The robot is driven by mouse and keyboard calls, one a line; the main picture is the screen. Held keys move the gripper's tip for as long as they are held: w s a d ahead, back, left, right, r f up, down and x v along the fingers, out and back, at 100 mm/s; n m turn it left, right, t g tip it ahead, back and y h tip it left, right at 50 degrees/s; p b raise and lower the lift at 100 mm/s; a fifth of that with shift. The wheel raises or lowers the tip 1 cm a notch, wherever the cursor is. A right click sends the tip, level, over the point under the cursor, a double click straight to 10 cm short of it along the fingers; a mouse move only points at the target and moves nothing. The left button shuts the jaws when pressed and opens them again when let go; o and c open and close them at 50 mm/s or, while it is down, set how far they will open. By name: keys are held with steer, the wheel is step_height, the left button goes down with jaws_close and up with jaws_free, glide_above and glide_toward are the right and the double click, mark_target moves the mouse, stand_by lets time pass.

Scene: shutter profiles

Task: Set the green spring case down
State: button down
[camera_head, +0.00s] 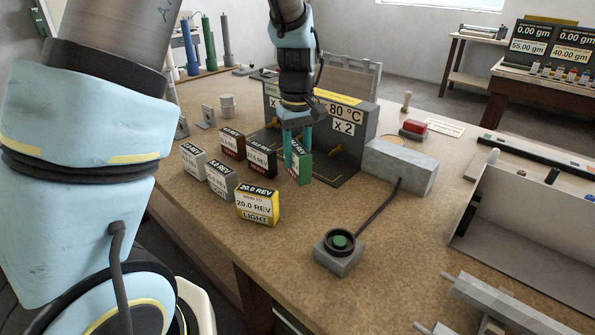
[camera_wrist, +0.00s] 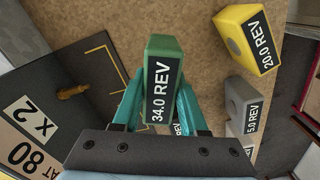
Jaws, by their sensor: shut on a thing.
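The green spring case (camera_head: 302,166) has a black label on its side. In the wrist view the green case (camera_wrist: 161,62) reads "34.0 REV" and sits between the two teal fingers of my gripper (camera_wrist: 157,108). In the head view my gripper (camera_head: 297,146) points down and is shut on the case at the left front edge of the dark fixture. I cannot tell whether the underside of the case touches the table or the fixture. The fingers hide part of the case.
A yellow case (camera_head: 258,206) stands in front, with grey cases (camera_head: 221,180) and dark cases (camera_head: 262,158) to the left. The dark fixture (camera_head: 345,170) marked "80 °C X 2" stands behind. A button box (camera_head: 339,250) is at the front right. Bare tabletop lies between.

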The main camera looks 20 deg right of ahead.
mark_target(297, 171)
steer(key=shift+f+p, duration=0.4)
steer(key=shift+f, duration=1.9)
steer(key=shift+f, duration=0.1)
steer(key=shift+c, duration=2.2)
jaws_free()
step_height(297, 171, up, 12)
steer(key=shift+r+b, duration=0.15)
steer(key=shift+b, duration=0.8)
steer(key=s+a+f, duration=0.2)
steer(key=a, duration=0.7)
steer(key=s+a+f+m+t, duration=0.1)
steer(key=a, duration=0.8)
steer(key=s+a+f+m, duration=0.1)
steer(key=s+a+f, duration=0.1)
steer(key=a, duration=0.7)
steer(key=shift+s+f+t, duration=0.3)
steer(key=shift+s+f, duration=0.05)
